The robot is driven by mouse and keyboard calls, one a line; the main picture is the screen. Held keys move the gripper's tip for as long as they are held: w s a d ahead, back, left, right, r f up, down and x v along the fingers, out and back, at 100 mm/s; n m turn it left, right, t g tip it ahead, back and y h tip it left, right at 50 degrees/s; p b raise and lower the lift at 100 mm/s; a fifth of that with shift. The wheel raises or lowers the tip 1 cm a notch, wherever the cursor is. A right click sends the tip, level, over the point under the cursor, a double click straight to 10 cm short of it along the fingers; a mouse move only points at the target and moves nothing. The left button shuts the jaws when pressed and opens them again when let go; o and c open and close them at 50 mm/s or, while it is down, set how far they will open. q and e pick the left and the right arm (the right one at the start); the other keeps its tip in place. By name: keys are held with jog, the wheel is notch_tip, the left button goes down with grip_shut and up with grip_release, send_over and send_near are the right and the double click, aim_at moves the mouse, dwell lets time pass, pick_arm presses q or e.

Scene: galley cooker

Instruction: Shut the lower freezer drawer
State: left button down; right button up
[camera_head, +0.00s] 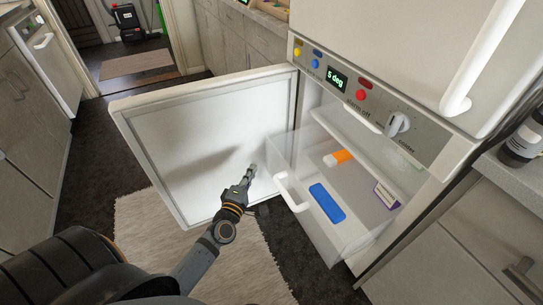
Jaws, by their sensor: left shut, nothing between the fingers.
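The lower freezer drawer (325,242) is a clear, see-through drawer pulled out of the freezer under the control panel. It has a white handle (291,192) on its front. Inside lie a blue flat item (327,203), an orange and white item (338,158) and a purple and white box (387,195). My left gripper (252,170) is shut and empty, just left of the drawer's handle and in front of the open freezer door; I cannot tell whether it touches anything. My right gripper is not in view.
The white freezer door (205,135) stands wide open to the left. A control panel (365,102) with a dial and a lit display sits above. A pale rug (150,235) lies on the dark floor. Cabinets (455,245) stand at the right, with a dark bottle (522,146) on the counter.

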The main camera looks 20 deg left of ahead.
pick_arm(q)
send_near(273, 147)
jog(key=w+a, duration=0.3)
jog(key=shift+w+d+r, duration=0.1)
jog(key=shift+w+d, duration=0.75)
jog(key=shift+w, duration=0.15)
jog(key=shift+w+d, duration=0.3)
jog(key=shift+w, duration=0.05)
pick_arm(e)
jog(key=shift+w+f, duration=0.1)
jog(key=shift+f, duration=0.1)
pick_arm(q)
jog(key=shift+w, duration=0.1)
